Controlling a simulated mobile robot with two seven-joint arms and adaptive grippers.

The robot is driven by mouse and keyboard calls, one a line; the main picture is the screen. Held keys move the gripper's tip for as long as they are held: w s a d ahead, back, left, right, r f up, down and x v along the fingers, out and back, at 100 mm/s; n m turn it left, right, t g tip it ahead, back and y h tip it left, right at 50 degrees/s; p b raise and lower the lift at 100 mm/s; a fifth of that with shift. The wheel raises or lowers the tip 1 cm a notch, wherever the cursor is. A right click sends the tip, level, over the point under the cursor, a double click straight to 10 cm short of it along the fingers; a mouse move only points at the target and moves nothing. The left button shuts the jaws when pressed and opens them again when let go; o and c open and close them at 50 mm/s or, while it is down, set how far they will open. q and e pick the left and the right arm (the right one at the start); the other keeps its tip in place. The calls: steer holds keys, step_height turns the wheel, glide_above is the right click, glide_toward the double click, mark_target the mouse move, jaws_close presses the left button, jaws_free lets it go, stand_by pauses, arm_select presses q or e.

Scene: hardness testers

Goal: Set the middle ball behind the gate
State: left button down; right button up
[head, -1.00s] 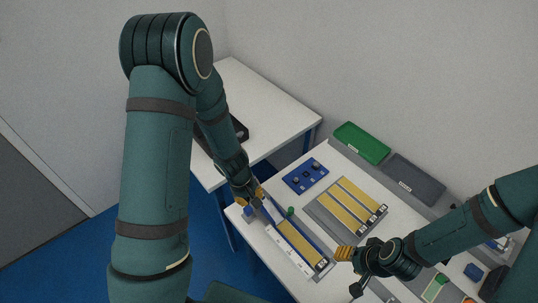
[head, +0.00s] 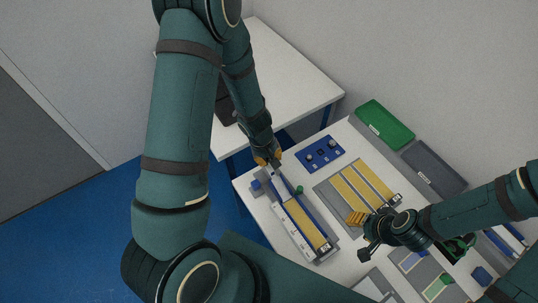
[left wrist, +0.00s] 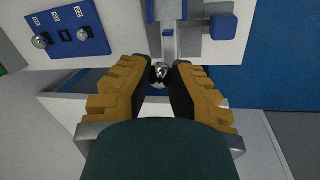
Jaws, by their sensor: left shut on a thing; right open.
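My left gripper (left wrist: 160,82) is shut on a shiny steel ball (left wrist: 158,72), which shows between its yellow-padded fingertips. In the head view this gripper (head: 269,163) is by the upper left end of a long tester (head: 300,225) with a yellow strip and a blue rail. The ball cannot be made out there. The blue ball holder (head: 320,153) lies to the right; in the left wrist view the holder (left wrist: 68,32) has two balls at its sides and a dark empty-looking middle seat. I cannot clearly make out the gate. My right gripper (head: 361,235) is open and empty.
A grey plate with yellow strips (head: 360,188) lies right of the tester. A green tray (head: 385,124) and a dark grey tray (head: 433,168) stand along the wall. A small blue knob (left wrist: 222,26) sits near the tester's end. A second white table (head: 290,65) is behind.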

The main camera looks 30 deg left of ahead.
mark_target(269, 169)
arm_select(q)
steer(key=shift+f+b, duration=2.1)
steer(key=shift+f, duration=0.25)
arm_select(e)
steer(key=shift+f, duration=2.4)
arm_select(q)
steer(key=c, duration=1)
jaws_free()
steer(key=r, duration=0.4)
steer(key=s+a+r, duration=0.1)
steer(key=r, duration=0.6)
steer(key=shift+s+a+r, duration=0.25)
steer(key=shift+a+r, duration=0.15)
steer(key=shift+s, duration=0.1)
arm_select(e)
steer(key=shift+s+a, duration=0.1)
